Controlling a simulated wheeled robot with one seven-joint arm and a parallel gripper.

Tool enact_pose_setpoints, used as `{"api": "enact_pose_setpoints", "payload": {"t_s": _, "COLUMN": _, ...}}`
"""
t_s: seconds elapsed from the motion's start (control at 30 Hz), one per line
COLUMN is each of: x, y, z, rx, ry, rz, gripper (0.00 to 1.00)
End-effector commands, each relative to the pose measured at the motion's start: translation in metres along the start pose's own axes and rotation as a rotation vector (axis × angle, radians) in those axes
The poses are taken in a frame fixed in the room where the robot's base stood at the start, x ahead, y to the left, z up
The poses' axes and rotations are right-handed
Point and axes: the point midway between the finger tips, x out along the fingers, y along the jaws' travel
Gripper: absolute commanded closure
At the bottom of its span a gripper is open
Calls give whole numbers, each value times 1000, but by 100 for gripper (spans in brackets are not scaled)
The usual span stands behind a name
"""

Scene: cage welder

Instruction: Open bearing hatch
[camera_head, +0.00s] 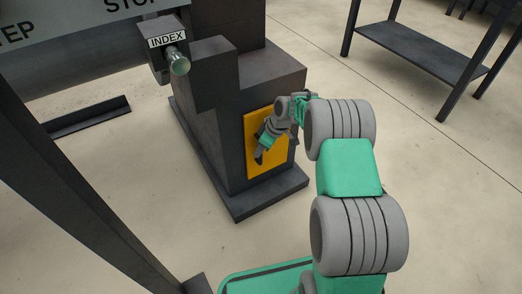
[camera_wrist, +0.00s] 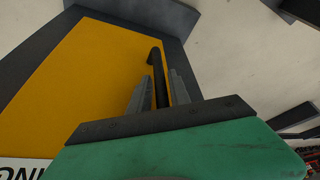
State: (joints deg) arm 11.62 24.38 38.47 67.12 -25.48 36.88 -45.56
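The bearing hatch is a yellow panel (camera_head: 277,160) on the side of a dark grey machine housing. It looks shut, flush against the housing. In the wrist view the yellow panel (camera_wrist: 90,75) fills the left and middle, with a black bar handle (camera_wrist: 156,58) near its right edge. My gripper (camera_head: 264,146) is at the hatch and hides part of it. In the wrist view its two grey fingers (camera_wrist: 160,78) stand on either side of the handle, with narrow gaps showing. Contact with the handle cannot be made out.
A knob labelled INDEX (camera_head: 179,65) sticks out at the upper left of the housing. The housing's base plate (camera_head: 272,196) juts out along the floor. A dark frame post (camera_head: 75,185) stands at left, and a dark table (camera_head: 420,50) at upper right. The floor between is clear.

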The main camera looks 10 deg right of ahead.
Motion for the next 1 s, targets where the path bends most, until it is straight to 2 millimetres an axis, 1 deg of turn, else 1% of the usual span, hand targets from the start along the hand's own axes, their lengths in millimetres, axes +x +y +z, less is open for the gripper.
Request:
{"api": "enact_pose_setpoints", "payload": {"t_s": 0.07, "x": 0, "y": 0, "z": 0, "rx": 0, "ry": 0, "rz": 0, "gripper": 77}}
{"api": "enact_pose_setpoints", "payload": {"t_s": 0.3, "x": 0, "y": 0, "z": 0, "rx": 1, "ry": 0, "rz": 0, "gripper": 96}}
{"api": "enact_pose_setpoints", "payload": {"t_s": 0.37, "x": 0, "y": 0, "z": 0, "rx": 1, "ry": 0, "rz": 0, "gripper": 100}}
{"api": "enact_pose_setpoints", "payload": {"t_s": 1.0, "x": 0, "y": 0, "z": 0, "rx": 1, "ry": 0, "rz": 1, "gripper": 100}}
